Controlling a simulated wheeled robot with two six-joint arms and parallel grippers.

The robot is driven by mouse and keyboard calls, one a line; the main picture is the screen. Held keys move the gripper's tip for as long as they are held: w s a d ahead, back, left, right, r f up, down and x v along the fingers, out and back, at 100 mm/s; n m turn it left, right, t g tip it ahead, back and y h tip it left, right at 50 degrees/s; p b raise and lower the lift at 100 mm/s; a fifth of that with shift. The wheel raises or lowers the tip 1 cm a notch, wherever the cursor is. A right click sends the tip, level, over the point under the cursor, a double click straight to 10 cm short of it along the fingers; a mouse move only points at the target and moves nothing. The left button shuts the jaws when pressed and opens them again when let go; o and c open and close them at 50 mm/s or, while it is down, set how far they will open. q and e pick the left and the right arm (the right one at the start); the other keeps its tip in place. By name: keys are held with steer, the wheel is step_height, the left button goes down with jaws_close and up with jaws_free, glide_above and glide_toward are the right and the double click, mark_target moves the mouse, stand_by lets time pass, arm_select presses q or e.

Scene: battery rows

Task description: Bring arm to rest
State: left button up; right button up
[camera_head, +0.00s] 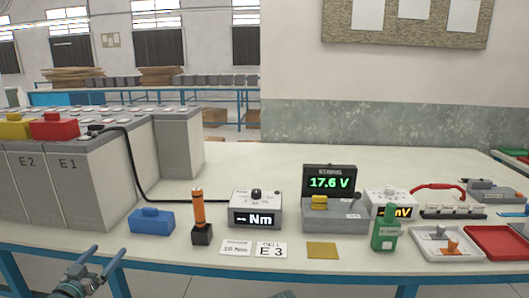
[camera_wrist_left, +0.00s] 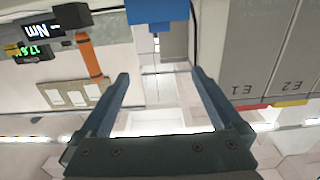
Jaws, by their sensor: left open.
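My left gripper (camera_head: 108,252) is at the lower left in the head view, in front of the table's near edge and left of the blue block (camera_head: 151,220). Its two fingers are spread and nothing is between them. In the left wrist view, the open fingers (camera_wrist_left: 160,76) also show empty, and that picture is upside down. The blue block (camera_wrist_left: 150,12) is beyond the fingertips there. My right gripper cannot be made out; only an unclear dark sliver shows at the bottom edge of the head view.
Grey battery cells (camera_head: 70,175), marked E1 and E2, with red (camera_head: 55,125) and yellow caps, stand at left.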

arm_select(q)
steer(key=d+f+m+g+h+p, duration=0.1)
steer(key=d+g+h+p, duration=0.2)
steer(key=d, duration=0.7)
steer(key=s+d+f+m+g+h+p, duration=0.1)
steer(key=d+f+m+g+p, duration=0.2)
steer(key=d, duration=0.6)
steer(key=d+g+h+p, duration=0.2)
steer(key=d+g+p, duration=0.25)
steer(key=d, duration=0.55)
steer(key=s+d+g+y+p, duration=0.4)
steer(key=s, duration=0.3)
steer(key=s+d+r+n+g+y+p, duration=0.1)
steer(key=s+d+g+y+p, duration=0.3)
steer(key=s, duration=0.3)
steer(key=shift+s+d+y, duration=0.3)
steer(key=shift+s+d, duration=0.1)
steer(key=shift+d, duration=0.1)
arm_select(e)
step_height(320, 180, up, 19)
steer(key=shift+s, duration=0.2)
